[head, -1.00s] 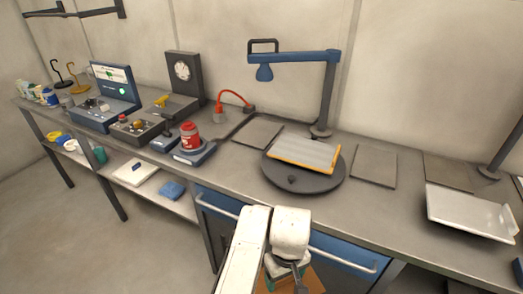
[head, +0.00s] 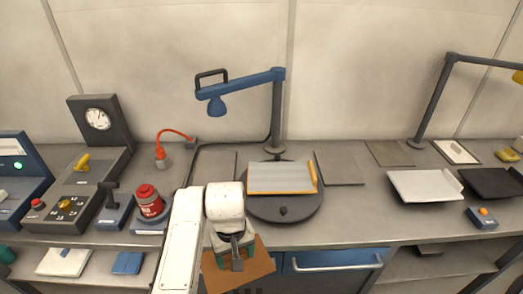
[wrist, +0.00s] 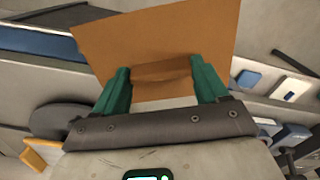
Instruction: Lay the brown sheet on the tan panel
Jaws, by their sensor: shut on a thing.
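The brown sheet (head: 258,272) is a flat orange-brown square at the bottom of the head view, in front of the bench edge. My gripper (head: 236,262) holds it there, partly hidden behind my own wrist. In the wrist view, the green fingers of my gripper (wrist: 162,76) are closed on a raised brown grip on the brown sheet (wrist: 150,35). Several flat, dull panels lie on the bench. The one that looks most tan is a panel (head: 389,153) at the back right; their colours are close, so I cannot be sure.
A dark turntable (head: 284,207) carries a light ribbed board with orange edges (head: 282,178). A blue lamp (head: 240,85) stands behind it. A dark grey panel (head: 340,168) lies right of the turntable, and a white tray (head: 425,186) farther right. A red jar (head: 149,200) stands left.

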